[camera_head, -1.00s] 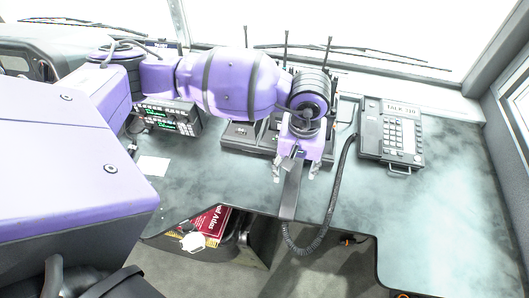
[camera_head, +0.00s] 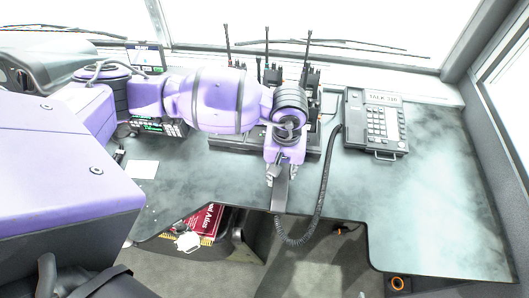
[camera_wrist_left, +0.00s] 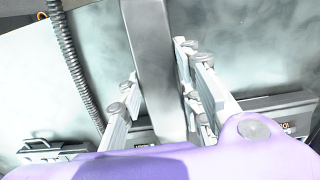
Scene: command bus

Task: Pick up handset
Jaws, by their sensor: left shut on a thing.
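The dark grey handset (camera_head: 280,196) hangs below my left gripper (camera_head: 279,178) over the front edge of the desk in the head view. Its coiled cord (camera_head: 322,180) loops down past the desk edge and up toward the desk phone (camera_head: 375,122). My left gripper is shut on the handset, with one finger on each side. In the left wrist view the handset (camera_wrist_left: 152,60) stands between the two pale fingers (camera_wrist_left: 158,100). The handset's upper end is hidden by the gripper in the head view. My right gripper is not in view.
Radios with upright antennas (camera_head: 310,75) stand behind my left arm. A control box with green displays (camera_head: 160,127) and white paper (camera_head: 143,169) lie to the left. A red atlas (camera_head: 207,222) sits below the desk. The desk's right side is clear.

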